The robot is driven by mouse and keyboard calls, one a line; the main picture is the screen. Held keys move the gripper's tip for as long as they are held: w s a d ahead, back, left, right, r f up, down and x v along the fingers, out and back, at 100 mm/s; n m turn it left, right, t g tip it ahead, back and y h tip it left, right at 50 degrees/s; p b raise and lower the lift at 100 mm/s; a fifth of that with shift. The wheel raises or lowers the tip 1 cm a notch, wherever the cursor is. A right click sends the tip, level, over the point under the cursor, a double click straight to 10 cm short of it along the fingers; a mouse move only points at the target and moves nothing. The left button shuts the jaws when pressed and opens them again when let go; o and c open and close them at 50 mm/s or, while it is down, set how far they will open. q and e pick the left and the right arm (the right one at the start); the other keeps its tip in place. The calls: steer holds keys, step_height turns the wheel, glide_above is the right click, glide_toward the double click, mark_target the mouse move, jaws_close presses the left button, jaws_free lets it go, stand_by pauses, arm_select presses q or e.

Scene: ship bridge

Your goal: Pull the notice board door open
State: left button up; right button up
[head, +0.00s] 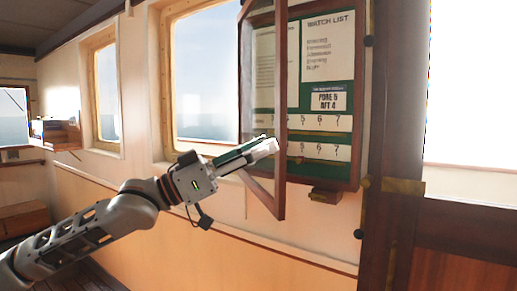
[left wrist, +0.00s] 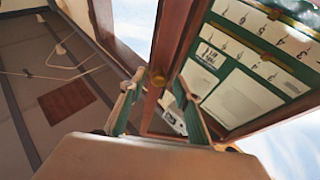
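The notice board (head: 356,100) hangs on the wall, with a dark wood frame and a green back. Its wood-framed door (head: 280,95) stands ajar, swung out from the board, with its hinge side at the left. My left gripper (head: 268,147) is at the door's free edge, low on the upright. In the left wrist view, its two green-padded fingers (left wrist: 158,92) are spread, with the door upright (left wrist: 176,35) and a round brass knob (left wrist: 157,77) between them. Whether a finger touches the door is unclear. My right gripper is not in view.
Papers and number cards fill the board, including a watch list (head: 328,45). A small wooden block (head: 325,196) sits under the board. Windows (head: 205,75) are left of it, and a dark wood post (head: 392,120) is right. The wall below is clear.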

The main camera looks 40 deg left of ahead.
arm_select(q)
steer(key=shift+s+a+f, duration=0.1)
steer(key=shift+s+f, duration=0.05)
steer(key=shift+f, duration=0.05)
steer(key=shift+s+a+f, duration=0.15)
steer(key=shift+s, duration=0.1)
steer(key=shift+s, duration=0.1)
steer(key=shift+s+a+f, duration=0.1)
steer(key=shift+s+a, duration=0.05)
steer(key=shift+s+a+f, duration=0.1)
steer(key=shift+s+a, duration=0.1)
steer(key=shift+a, duration=0.05)
steer(key=shift+s+a+f, duration=0.1)
steer(key=shift+s+a, duration=0.05)
steer(key=shift+s, duration=0.1)
steer(key=s+a, duration=0.7)
steer(key=s, duration=0.2)
steer(key=shift+s+a, duration=0.15)
steer(key=shift+s, duration=0.2)
stand_by(0.5)
